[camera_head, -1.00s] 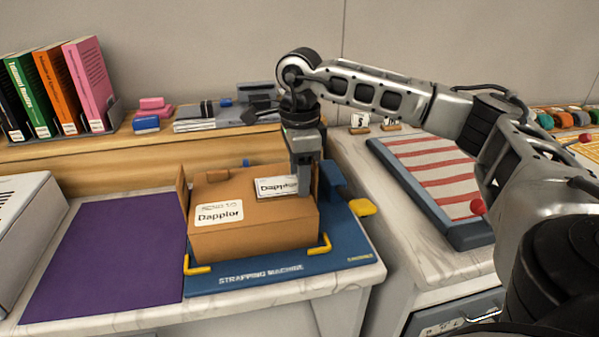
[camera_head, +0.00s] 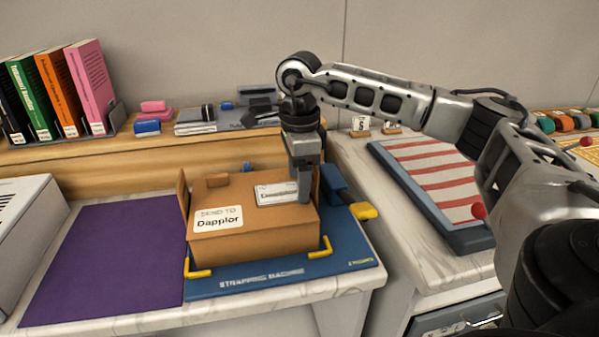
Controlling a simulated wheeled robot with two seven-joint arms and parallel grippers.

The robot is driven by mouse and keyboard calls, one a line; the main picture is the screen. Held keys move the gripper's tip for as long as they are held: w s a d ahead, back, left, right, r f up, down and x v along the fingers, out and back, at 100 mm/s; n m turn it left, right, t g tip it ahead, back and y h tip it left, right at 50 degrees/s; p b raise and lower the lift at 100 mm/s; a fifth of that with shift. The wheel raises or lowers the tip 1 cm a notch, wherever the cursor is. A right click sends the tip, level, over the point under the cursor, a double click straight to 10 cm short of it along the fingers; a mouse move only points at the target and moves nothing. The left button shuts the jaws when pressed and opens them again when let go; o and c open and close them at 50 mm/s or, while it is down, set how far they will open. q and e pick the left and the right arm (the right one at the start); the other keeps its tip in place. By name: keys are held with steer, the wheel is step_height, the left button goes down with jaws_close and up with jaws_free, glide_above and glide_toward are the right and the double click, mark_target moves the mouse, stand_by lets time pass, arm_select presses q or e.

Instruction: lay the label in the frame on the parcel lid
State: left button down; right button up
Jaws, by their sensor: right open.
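The brown parcel (camera_head: 255,245) sits on a blue strapping machine base (camera_head: 225,286). At the right of its lid, a small white label with a dark outline (camera_head: 277,194) lies flat or nearly so. The frame's edges cannot be told apart from the label's at this size. A second white label reading "SEND TO Dapplor" (camera_head: 218,219) is at the lid's front left. My right gripper (camera_head: 304,197) is open, pointing down at the right end of the outlined label. Whether its fingers touch the label is unclear. My left gripper is out of view.
A purple mat (camera_head: 105,255) lies left of the machine. A wooden ledge (camera_head: 70,157) with books, pink and blue blocks and flat dark items runs behind. A red-striped tray (camera_head: 435,180) stands on the right counter, and a yellow tab (camera_head: 363,211) sticks out beside the machine.

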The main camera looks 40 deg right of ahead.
step_height(320, 180, up, 12)
steer(key=shift+p, duration=0.4)
steer(key=shift+s+d, duration=0.1)
stand_by(0.3)
